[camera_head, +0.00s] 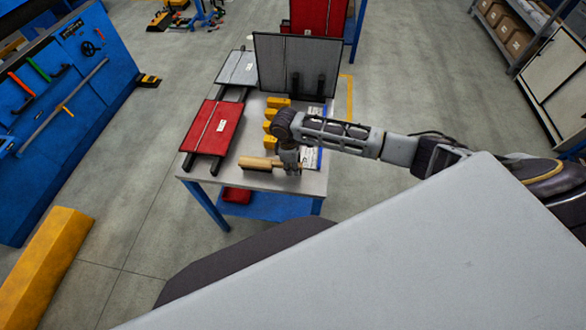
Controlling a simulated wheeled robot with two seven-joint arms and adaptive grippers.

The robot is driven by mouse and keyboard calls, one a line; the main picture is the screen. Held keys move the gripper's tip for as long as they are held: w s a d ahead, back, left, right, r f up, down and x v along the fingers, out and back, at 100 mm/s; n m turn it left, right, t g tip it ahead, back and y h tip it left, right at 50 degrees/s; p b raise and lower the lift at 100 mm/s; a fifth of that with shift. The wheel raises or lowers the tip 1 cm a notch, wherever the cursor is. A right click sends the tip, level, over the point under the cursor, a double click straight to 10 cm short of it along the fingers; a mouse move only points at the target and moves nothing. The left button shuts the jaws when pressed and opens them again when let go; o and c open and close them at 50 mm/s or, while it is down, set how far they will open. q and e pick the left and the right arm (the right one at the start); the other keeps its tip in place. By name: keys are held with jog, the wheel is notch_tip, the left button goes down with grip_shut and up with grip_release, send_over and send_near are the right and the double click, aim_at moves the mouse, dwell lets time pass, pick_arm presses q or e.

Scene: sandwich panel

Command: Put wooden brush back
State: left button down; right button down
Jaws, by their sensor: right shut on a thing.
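The wooden brush (257,163) has a pale wooden body with a darker underside. It is at the near edge of the grey-topped worktable (223,179). My right gripper (289,168) is shut on the brush at its right end; the fingers are small here and partly hidden by the wrist. I cannot tell whether the brush touches the tabletop. My left gripper is not in view.
A red panel (214,128) lies on dark rails on the table's left side. Several yellow blocks (270,143) stand in the middle, and a dark upright panel (296,65) is behind. A blue tool board (70,110) stands left.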

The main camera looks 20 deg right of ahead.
jog(key=shift+f, duration=1)
jog(key=c, duration=1.2)
grip_release()
jog(key=shift+r, duration=0.1)
jog(key=shift+w+a+r, duration=0.1)
jog(key=shift+a+r, duration=0.1)
jog(key=shift+r, duration=1.75)
jog(key=shift+w+a+r, duration=0.15)
jog(key=shift+r, duration=1.85)
jog(key=shift+w+a+r, duration=0.1)
jog(key=shift+a+r, duration=0.1)
jog(key=shift+r, duration=1.75)
jog(key=shift+s+f, duration=0.1)
